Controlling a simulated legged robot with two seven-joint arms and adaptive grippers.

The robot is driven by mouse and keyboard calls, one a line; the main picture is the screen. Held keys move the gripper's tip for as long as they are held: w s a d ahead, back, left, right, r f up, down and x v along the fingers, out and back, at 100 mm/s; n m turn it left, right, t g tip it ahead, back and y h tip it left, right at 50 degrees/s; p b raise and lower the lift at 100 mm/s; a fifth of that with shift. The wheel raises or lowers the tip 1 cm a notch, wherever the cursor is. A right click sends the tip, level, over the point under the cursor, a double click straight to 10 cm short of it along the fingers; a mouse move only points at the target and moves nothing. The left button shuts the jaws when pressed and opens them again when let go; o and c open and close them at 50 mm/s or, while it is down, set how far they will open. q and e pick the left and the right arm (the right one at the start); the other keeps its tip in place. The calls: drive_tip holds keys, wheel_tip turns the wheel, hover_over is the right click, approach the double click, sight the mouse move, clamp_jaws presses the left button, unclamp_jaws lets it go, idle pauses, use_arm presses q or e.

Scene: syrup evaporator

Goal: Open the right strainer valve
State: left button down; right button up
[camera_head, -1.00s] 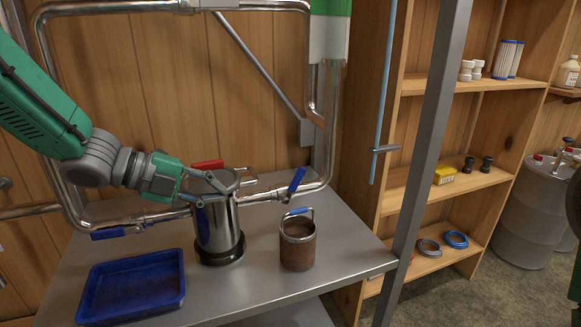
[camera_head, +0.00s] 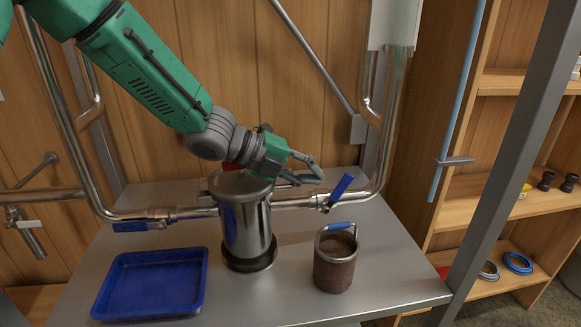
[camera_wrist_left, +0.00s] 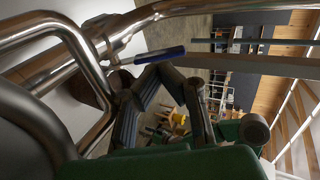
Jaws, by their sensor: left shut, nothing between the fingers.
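The right strainer valve (camera_head: 323,202) sits on the steel pipe to the right of the steel strainer canister (camera_head: 245,225). Its blue lever (camera_head: 341,187) slants up and to the right, at an angle to the pipe. My left gripper (camera_head: 320,175) reaches over the canister from the left, its fingers pointing right, just left of the lever. It is shut and empty; whether it touches the lever cannot be told. In the left wrist view the blue lever (camera_wrist_left: 158,55) shows just beyond the gripper fingers (camera_wrist_left: 172,75). My right gripper is out of view.
The left valve's blue lever (camera_head: 130,227) lies along the pipe. A blue tray (camera_head: 152,285) and a brown strainer basket with a blue-gripped handle (camera_head: 335,265) stand on the metal table (camera_head: 405,275). A red handle (camera_head: 232,166) is partly hidden behind my gripper. A grey post (camera_head: 510,150) rises at right.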

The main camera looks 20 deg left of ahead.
sight(328, 198)
use_arm(q)
drive_tip(key=shift+x, duration=1.9)
